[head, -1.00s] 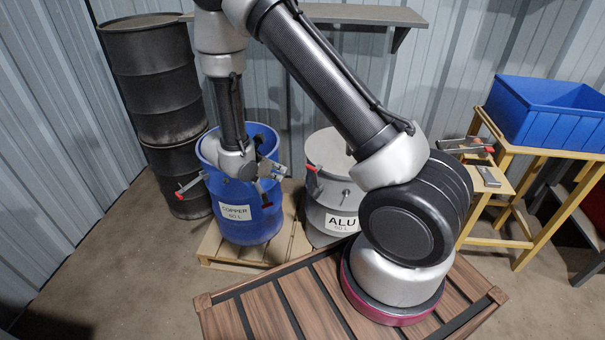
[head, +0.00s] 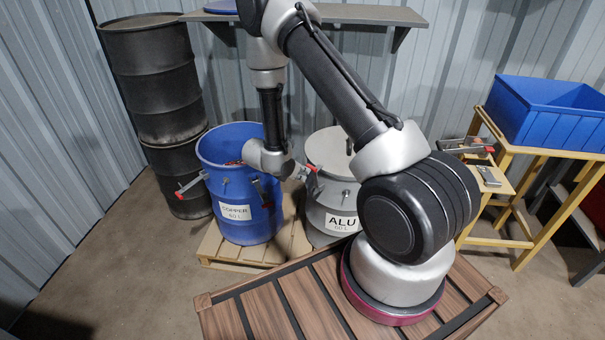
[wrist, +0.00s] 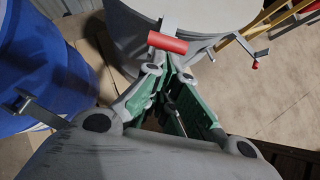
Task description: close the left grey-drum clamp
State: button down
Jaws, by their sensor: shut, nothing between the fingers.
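The grey drum (head: 325,215), labelled ALU, stands on a pallet with its grey lid (head: 330,150) on top. Its left clamp has a red handle (head: 313,168) at the rim. In the wrist view this red handle (wrist: 167,42) lies crosswise just ahead of my fingertips, with a metal strap behind it. My gripper (head: 302,173) is beside the drum's left rim, close to the handle. In the wrist view its fingers (wrist: 171,67) come together and hold nothing. I cannot tell whether they touch the handle. A second clamp (wrist: 256,58) with a red tip sticks out at the drum's right.
The blue COPPER drum (head: 240,205) stands open at left, with clamps on its rim. Dark drums (head: 160,80) are stacked behind it. A shelf (head: 360,14) crosses the back wall. A yellow stand (head: 535,155) holds a blue bin (head: 550,115) at right.

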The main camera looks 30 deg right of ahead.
aim_at(311, 167)
jog(key=shift+d, duration=0.1)
jog(key=d, duration=0.1)
jog(key=w+d+r+y, duration=0.1)
jog(key=shift+d+r, duration=0.3)
jog(key=shift+d, duration=0.1)
dwell(0.4)
